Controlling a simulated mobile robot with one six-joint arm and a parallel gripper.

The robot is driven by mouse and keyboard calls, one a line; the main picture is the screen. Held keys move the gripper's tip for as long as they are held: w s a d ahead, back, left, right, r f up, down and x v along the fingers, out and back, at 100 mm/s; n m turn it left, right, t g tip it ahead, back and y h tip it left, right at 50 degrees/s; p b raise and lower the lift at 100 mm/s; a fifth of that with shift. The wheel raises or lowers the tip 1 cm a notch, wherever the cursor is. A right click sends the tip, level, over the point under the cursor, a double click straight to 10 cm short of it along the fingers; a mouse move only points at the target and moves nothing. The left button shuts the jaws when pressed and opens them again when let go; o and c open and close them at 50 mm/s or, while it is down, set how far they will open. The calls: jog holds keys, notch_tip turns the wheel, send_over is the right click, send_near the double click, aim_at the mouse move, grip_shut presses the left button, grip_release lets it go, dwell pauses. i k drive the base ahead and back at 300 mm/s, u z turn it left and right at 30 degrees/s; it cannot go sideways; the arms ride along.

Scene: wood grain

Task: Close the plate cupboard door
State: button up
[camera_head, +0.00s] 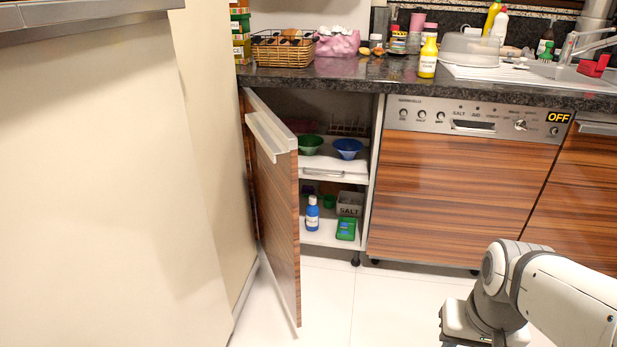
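The plate cupboard door (274,205) is a wood-grain panel hinged on its left side and standing wide open towards me. A pale handle strip (267,136) runs along its upper edge. The open cupboard (336,172) shows shelves with a green bowl (309,144), a blue bowl (348,147), a blue bottle (312,213), a green box (346,229) and a salt box (349,203). My white and grey arm shows at the lower right, apart from the door. My gripper is not in view.
A dishwasher (463,190) with a wood-grain front stands right of the cupboard. A dark countertop (330,78) runs above both. A tall cream panel (110,190) fills the left side. The tiled floor (370,305) in front is clear.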

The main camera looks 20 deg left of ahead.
aim_at(273, 148)
jog(key=u, duration=1.15)
jog(key=i, duration=1)
jog(key=z, duration=0.8)
jog(key=k, duration=1.45)
jog(key=u, duration=0.35)
jog(key=i, duration=0.8)
